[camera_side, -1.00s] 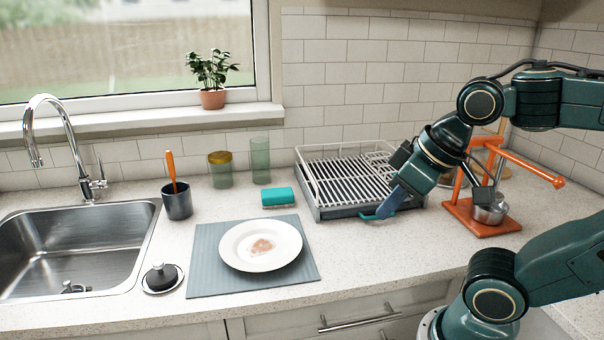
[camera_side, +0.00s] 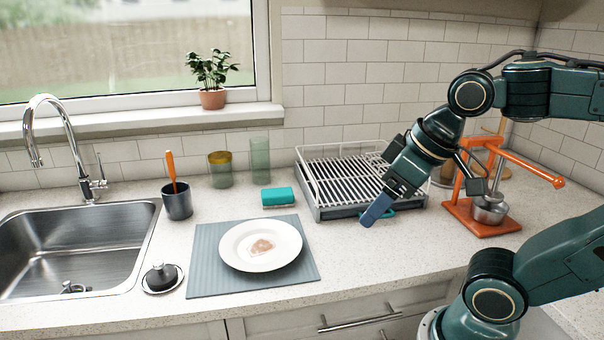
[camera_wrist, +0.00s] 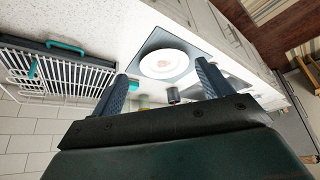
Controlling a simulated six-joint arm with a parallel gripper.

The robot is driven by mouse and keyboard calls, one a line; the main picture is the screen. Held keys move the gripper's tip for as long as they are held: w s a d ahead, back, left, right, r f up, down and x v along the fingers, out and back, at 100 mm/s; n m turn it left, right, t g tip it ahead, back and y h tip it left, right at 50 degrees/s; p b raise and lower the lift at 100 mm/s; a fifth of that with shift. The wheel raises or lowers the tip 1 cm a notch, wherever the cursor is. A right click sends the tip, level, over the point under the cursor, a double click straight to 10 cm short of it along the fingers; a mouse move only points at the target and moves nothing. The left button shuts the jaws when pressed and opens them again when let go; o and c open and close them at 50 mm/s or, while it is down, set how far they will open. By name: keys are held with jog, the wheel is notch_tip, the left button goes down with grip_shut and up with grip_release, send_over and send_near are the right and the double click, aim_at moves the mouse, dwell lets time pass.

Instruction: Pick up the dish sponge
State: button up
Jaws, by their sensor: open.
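The dish sponge (camera_side: 278,197) is a teal block with a paler band along its lower front edge. It lies on the counter behind the plate mat and left of the dish rack in the side view.
A white plate (camera_side: 237,254) with a stain sits on a grey mat (camera_side: 208,276). A dish rack (camera_side: 322,188) stands right of the sponge. Two glass containers (camera_side: 220,170) (camera_side: 260,160) and a dark cup (camera_side: 177,204) stand nearby. An orange press (camera_side: 455,212) is at right.

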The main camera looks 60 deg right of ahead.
jog(key=w+d+r+n, duration=0.15)
jog(key=w+r, duration=0.25)
jog(key=w, duration=0.6)
jog(key=n+g+y, duration=0.2)
jog(key=n+y, duration=0.1)
jog(key=n, duration=0.4)
send_over(278, 191)
jog(key=s+d, duration=0.4)
notch_tip(278, 191, down, 12)
jog(key=shift+a+r, duration=0.15)
jog(key=shift+a, duration=0.1)
jog(key=shift+w, duration=0.1)
jog(key=shift+x, duration=4.25)
jog(key=shift+a, duration=0.1)
